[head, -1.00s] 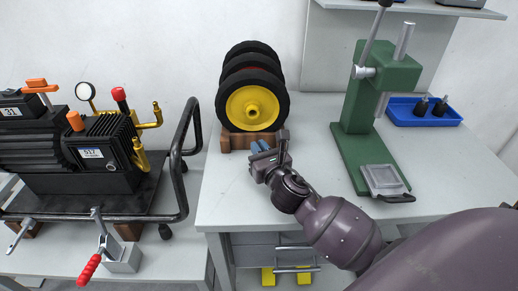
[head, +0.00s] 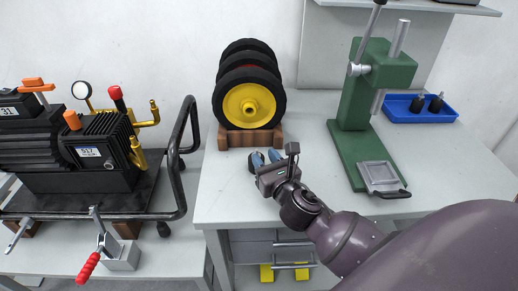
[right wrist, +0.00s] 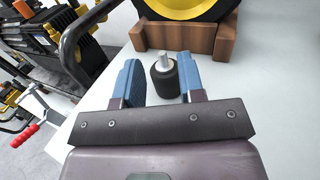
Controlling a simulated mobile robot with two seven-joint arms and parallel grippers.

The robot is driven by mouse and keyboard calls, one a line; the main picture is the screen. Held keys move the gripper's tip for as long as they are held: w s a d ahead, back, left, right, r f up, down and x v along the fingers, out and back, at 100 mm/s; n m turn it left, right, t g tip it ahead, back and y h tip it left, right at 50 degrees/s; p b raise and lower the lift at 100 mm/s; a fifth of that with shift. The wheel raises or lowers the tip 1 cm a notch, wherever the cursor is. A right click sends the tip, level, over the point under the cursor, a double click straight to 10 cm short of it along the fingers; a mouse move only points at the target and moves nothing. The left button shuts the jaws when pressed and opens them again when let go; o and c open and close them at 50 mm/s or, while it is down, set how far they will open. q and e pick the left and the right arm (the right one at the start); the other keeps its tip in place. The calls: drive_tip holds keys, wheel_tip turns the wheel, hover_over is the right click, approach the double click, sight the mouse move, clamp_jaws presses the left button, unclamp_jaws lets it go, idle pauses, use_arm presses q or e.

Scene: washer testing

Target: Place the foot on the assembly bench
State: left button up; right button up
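A black rubber foot (right wrist: 164,80) with a metal stud pointing up shows in the right wrist view. It appears to stand upright on the white bench (right wrist: 226,88), in front of the wooden wheel block. My right gripper (head: 266,157) is open, its blue fingers pointing at the bench near the block in the head view. In the right wrist view the foot is between the fingers (right wrist: 160,76), with a gap on its left and closer to the right finger; contact is unclear. My left gripper is not in view.
Black wheels with a yellow hub (head: 249,104) stand in the wooden block (head: 230,138) behind the gripper. A green press (head: 356,130) with a grey plate stands to the right, and the blue tray (head: 450,116) behind it. A cart with a pump (head: 100,160) is at left.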

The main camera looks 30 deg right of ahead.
drive_tip(key=s, duration=0.4)
drive_tip(key=s+a, duration=0.1)
drive_tip(key=s, duration=0.1)
drive_tip(key=shift+s, duration=0.2)
idle(0.4)
